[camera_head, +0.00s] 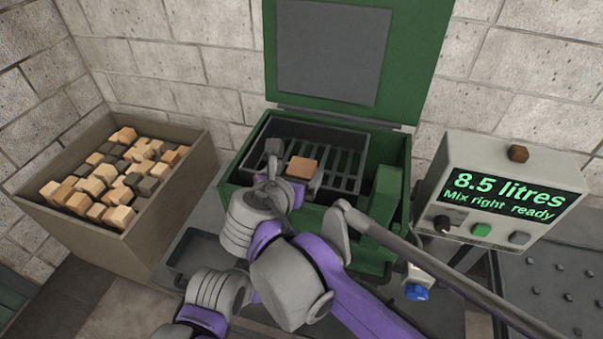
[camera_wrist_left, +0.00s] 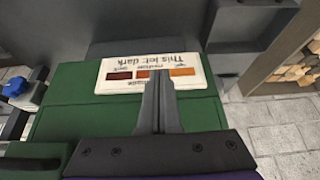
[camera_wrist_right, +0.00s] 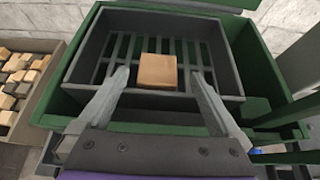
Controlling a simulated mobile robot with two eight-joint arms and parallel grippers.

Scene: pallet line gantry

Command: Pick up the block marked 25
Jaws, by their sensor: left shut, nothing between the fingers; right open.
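A light orange-brown block (camera_head: 301,167) sits in the dark slatted basket (camera_head: 345,187) inside the green machine. It also shows in the right wrist view (camera_wrist_right: 157,71); no number can be read on it. My right gripper (camera_wrist_right: 160,75) is open, its fingers spread to either side of the block in that view, with space between each finger and the block. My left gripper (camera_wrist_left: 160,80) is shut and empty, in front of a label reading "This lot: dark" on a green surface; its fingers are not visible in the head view.
A brown bin (camera_head: 165,225) of several pale and dark blocks stands at left. The machine's green lid (camera_head: 420,60) is raised. A panel (camera_head: 500,200) reads "8.5 litres, Mix right ready". A grey bar slants across the lower right.

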